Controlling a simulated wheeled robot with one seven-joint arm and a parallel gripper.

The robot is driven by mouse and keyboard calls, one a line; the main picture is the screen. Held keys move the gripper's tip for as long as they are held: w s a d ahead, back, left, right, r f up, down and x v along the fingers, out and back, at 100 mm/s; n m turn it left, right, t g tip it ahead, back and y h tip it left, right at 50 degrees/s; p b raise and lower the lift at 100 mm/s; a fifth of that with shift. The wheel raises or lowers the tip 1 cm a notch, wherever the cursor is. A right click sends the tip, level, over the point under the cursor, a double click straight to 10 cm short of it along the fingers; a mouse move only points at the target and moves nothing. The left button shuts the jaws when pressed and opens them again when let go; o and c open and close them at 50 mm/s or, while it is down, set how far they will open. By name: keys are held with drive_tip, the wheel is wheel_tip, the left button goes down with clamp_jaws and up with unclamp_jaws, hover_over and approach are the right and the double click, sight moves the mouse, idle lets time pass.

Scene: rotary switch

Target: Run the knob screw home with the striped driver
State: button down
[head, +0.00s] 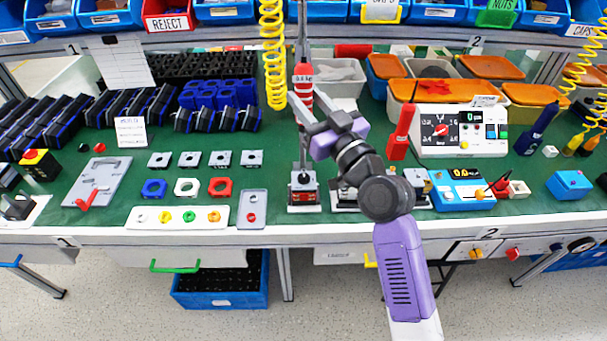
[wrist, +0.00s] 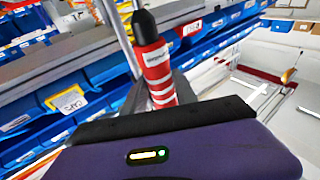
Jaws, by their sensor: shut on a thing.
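The striped driver (head: 303,75), red with white bands, stands upright in the head view, with its dark end up. In the wrist view the driver (wrist: 157,75) shows its black end and a white label. My gripper (head: 307,103) is shut on the driver's body. The driver's thin shaft runs down over a small red and white switch unit (head: 304,196) with a dark round knob (head: 303,178) on the bench. I cannot tell whether the tip touches the knob, and the screw is too small to make out.
A yellow coiled hose (head: 272,55) hangs left of the driver. A red bottle-like tool (head: 401,130) and a white tester with a dial (head: 459,131) stand to the right. Square plates and colored rings lie left. Bins line the back.

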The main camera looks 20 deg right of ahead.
drive_tip(key=shift+f+b, duration=4)
drive_tip(key=shift+b, duration=0.05)
drive_tip(key=shift+f+b, duration=0.65)
drive_tip(key=shift+b, duration=0.25)
idle(1.3)
drive_tip(key=shift+r, duration=0.1)
